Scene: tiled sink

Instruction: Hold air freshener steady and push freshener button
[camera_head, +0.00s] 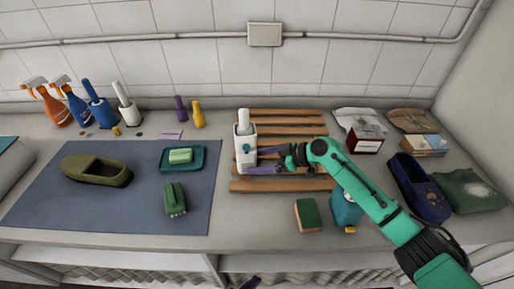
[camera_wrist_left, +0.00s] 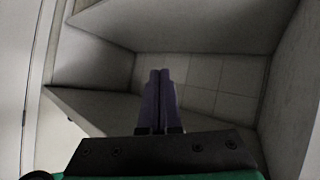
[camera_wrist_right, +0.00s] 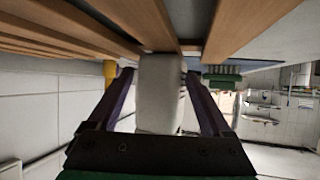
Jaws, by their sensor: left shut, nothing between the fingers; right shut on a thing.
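The air freshener (camera_head: 245,158) is a white upright body with a dark round spot on its front and a rounded white top. It stands at the left end of the wooden slatted rack. My right gripper (camera_head: 255,162) comes from the right with its purple fingers shut on the freshener's body. In the right wrist view the white freshener (camera_wrist_right: 160,95) sits between the two fingers. My left gripper (camera_head: 250,283) shows only as purple tips at the bottom edge, below the counter front. In the left wrist view its fingers (camera_wrist_left: 158,100) are together and empty.
The slatted rack (camera_head: 290,128) lies behind my right arm. A green-and-orange sponge (camera_head: 307,215) and a teal container (camera_head: 345,212) are near the front edge. A blue mat (camera_head: 110,205) holds a shoe, a soap dish and a brush. Spray bottles (camera_head: 52,105) stand back left.

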